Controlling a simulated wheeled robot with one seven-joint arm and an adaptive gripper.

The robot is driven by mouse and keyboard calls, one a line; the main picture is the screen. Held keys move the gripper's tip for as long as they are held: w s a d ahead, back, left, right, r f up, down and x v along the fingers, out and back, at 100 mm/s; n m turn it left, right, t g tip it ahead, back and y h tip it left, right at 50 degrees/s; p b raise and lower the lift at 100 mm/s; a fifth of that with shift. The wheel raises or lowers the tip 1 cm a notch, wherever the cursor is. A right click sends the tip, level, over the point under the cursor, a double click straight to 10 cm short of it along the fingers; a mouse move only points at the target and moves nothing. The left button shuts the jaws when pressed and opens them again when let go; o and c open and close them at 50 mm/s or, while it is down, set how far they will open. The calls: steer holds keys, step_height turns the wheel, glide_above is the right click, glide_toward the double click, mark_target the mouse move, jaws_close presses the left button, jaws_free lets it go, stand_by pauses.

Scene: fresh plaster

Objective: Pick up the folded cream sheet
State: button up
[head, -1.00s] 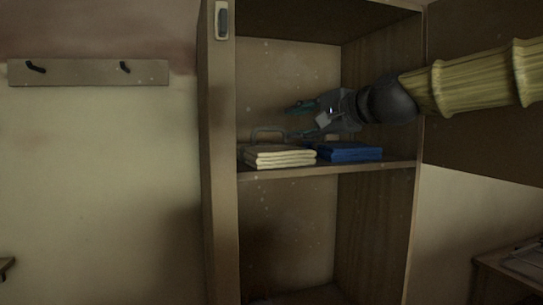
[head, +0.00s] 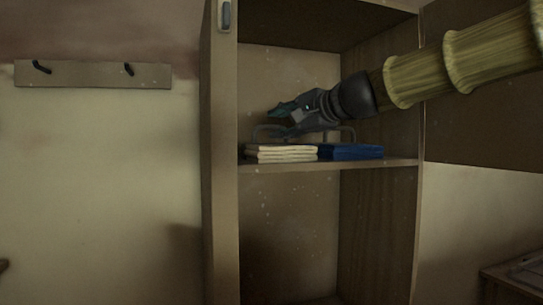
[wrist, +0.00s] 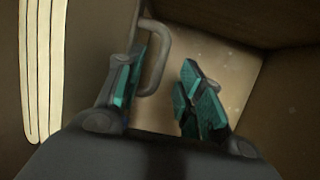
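The folded cream sheet (head: 281,154) lies flat in a small stack of layers on the cupboard shelf, at its front left. Its layered edge (wrist: 42,70) shows at the left of the wrist view. My gripper (head: 274,122) is above the cream sheet and apart from it. In the wrist view my gripper (wrist: 168,68) has its two teal-padded fingers spread, with no cloth between them. The cream sheet lies outside the left finger.
A folded blue cloth (head: 351,152) lies right beside the cream sheet. A grey rounded bar (head: 268,128) stands behind the cloths; it also shows close to the left finger in the wrist view (wrist: 157,58). The cupboard's side post (head: 221,170) bounds the left.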

mark_target(273, 126)
steer(key=shift+w+a+f+b, duration=0.2)
steer(key=shift+w+a+b, duration=0.1)
steer(key=shift+w+a, duration=0.2)
steer(key=shift+r+p+x, duration=0.2)
steer(key=shift+p+x, duration=0.45)
steer(key=shift+x, duration=0.45)
steer(key=shift+w+a+f, duration=0.15)
steer(key=shift+w+f, duration=0.1)
steer(key=shift+w, duration=0.3)
steer(key=shift+a, duration=0.15)
steer(key=shift+c, duration=0.3)
jaws_close()
